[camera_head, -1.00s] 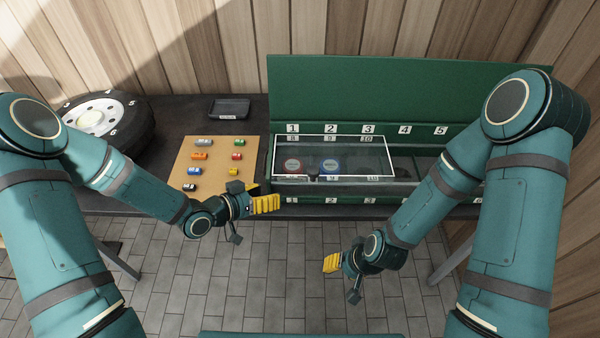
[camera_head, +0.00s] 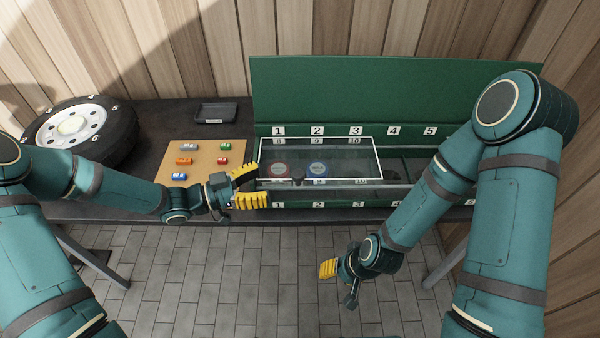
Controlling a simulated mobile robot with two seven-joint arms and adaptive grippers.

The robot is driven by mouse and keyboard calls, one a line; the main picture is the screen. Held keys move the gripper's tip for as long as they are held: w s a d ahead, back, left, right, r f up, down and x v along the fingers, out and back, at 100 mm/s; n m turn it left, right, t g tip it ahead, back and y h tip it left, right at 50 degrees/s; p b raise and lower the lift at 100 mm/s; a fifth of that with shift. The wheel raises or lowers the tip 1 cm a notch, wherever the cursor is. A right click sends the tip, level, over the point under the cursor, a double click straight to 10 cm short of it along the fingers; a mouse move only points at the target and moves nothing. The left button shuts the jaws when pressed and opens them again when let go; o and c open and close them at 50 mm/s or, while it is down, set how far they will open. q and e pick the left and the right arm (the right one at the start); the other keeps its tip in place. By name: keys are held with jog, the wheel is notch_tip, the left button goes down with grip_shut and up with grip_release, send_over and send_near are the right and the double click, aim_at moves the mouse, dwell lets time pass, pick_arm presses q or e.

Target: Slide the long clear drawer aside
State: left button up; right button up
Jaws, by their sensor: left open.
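The long clear drawer (camera_head: 345,160) is a see-through box with a white-edged top, in the left part of the green case (camera_head: 420,205).
The case's raised green lid (camera_head: 390,95) stands behind, with number labels along the case. The case's right part is uncovered. Left on the bench (camera_head: 150,150) are a board (camera_head: 200,153) with small toy cars, a black tray (camera_head: 216,112) and a wheel (camera_head: 82,130).

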aim_at(300, 172)
pick_arm(q)
jog(key=x, duration=0.9)
jog(key=shift+w+d+f+b, duration=0.1)
jog(key=shift+d+b, duration=0.2)
jog(key=shift+d, duration=0.05)
grip_shut()
